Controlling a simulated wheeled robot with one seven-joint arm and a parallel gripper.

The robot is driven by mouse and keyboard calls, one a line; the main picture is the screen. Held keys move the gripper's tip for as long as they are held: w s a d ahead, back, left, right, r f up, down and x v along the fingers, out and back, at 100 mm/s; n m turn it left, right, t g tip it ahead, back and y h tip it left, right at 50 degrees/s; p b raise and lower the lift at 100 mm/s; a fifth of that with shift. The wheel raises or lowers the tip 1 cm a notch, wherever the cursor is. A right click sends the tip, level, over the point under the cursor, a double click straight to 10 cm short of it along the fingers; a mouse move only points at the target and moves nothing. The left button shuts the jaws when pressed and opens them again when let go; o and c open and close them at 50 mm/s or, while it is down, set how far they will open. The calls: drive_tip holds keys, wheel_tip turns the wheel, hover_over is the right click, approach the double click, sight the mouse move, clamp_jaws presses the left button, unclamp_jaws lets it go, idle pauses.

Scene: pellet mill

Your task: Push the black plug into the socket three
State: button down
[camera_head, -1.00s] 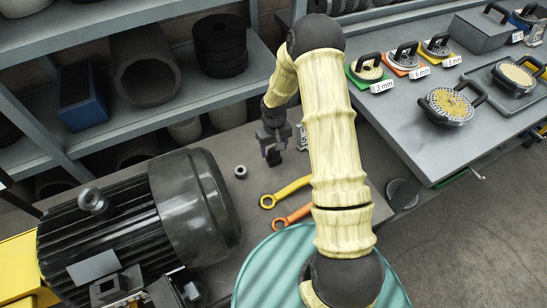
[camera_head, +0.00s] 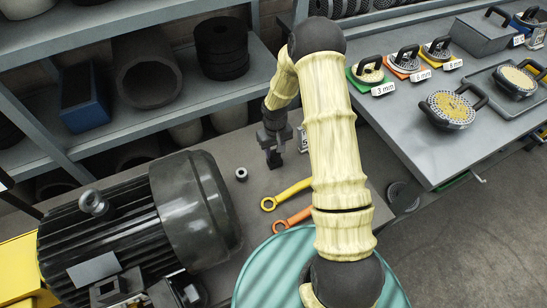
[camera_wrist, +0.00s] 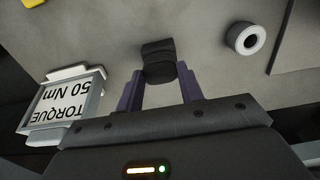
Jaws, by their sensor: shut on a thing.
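My gripper (camera_wrist: 160,88) is shut on a small black piece (camera_wrist: 158,60), which looks like the black plug, between its two purple-grey fingers in the wrist view. In the head view my gripper (camera_head: 274,158) points down over the grey bench top (camera_head: 258,205). The piece cannot be told apart from the dark fingers there. I cannot tell whether it touches the bench. A socket marked three cannot be made out in either view.
A grey ring (camera_head: 241,173) lies left of my gripper. A yellow wrench (camera_head: 286,194) and an orange wrench (camera_head: 292,218) lie nearer. A large black motor (camera_head: 150,215) stands left. A "TORQUE 50 Nm" sign (camera_wrist: 66,105) stands close by. Shelves (camera_head: 60,140) rise behind.

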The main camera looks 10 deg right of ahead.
drive_tip(key=shift+r, duration=0.1)
drive_tip(key=shift+r+p, duration=2)
drive_tip(key=shift+r, duration=0.9)
